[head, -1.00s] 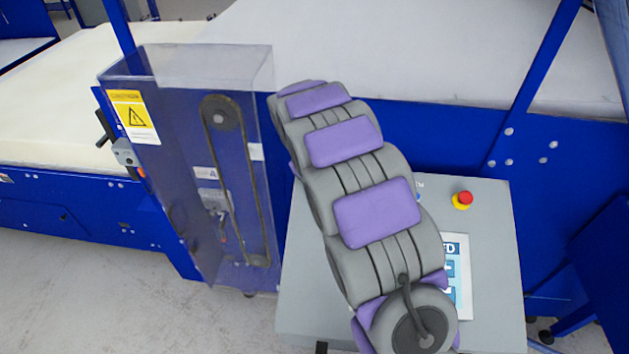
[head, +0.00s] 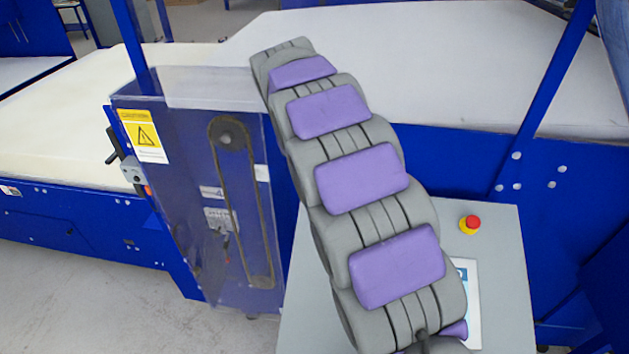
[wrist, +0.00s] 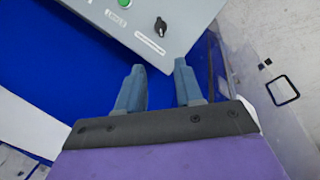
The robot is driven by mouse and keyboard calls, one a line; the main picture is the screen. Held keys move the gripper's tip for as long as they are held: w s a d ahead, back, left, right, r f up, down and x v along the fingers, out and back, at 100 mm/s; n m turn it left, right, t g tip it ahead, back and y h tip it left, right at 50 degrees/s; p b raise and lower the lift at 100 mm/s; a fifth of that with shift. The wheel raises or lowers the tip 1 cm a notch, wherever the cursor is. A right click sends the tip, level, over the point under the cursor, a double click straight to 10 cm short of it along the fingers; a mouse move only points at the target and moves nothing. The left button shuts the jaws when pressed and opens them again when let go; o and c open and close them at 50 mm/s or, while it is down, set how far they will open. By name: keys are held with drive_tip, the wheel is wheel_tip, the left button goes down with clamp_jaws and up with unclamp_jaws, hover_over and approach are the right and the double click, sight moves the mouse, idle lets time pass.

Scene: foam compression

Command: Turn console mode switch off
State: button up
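The grey console (head: 500,265) stands at the lower right in the head view, partly hidden behind my arm. In the wrist view the console panel (wrist: 180,12) is at the top, with a black rotary switch (wrist: 160,26) near its lower right corner. The switch has a small white label beside it. My gripper (wrist: 158,75) is open and empty, its two blue-grey fingers apart. The fingertips show below the switch in the picture and apart from it. In the head view my arm hides the switch, and my gripper is not clearly seen.
A green button (wrist: 124,3) is on the panel left of the switch. A red emergency stop (head: 470,223) and a screen (head: 468,300) are on the console. A clear belt guard (head: 230,190) stands close at the left, and foam (head: 430,60) lies behind.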

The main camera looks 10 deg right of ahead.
drive_tip(key=shift+v, duration=1.1)
drive_tip(key=s+d+f+m+g+y+b, duration=0.1)
drive_tip(key=s+d+f+m+b, duration=0.15)
drive_tip(key=s, duration=0.75)
drive_tip(key=s+d+f+m+g+b, duration=0.1)
drive_tip(key=s+d+f+b, duration=0.25)
drive_tip(key=s, duration=0.65)
drive_tip(key=s+f+m+y+b, duration=0.1)
drive_tip(key=s+f+b, duration=0.2)
drive_tip(key=s+f, duration=0.4)
drive_tip(key=s+a+f+g+b, duration=0.1)
drive_tip(key=s+f+b, duration=0.2)
drive_tip(key=s+f, duration=0.4)
drive_tip(key=s, duration=0.8)
drive_tip(key=shift+a+m+y, duration=0.2)
drive_tip(key=shift+m+y, duration=0.15)
drive_tip(key=shift+y, duration=0.05)
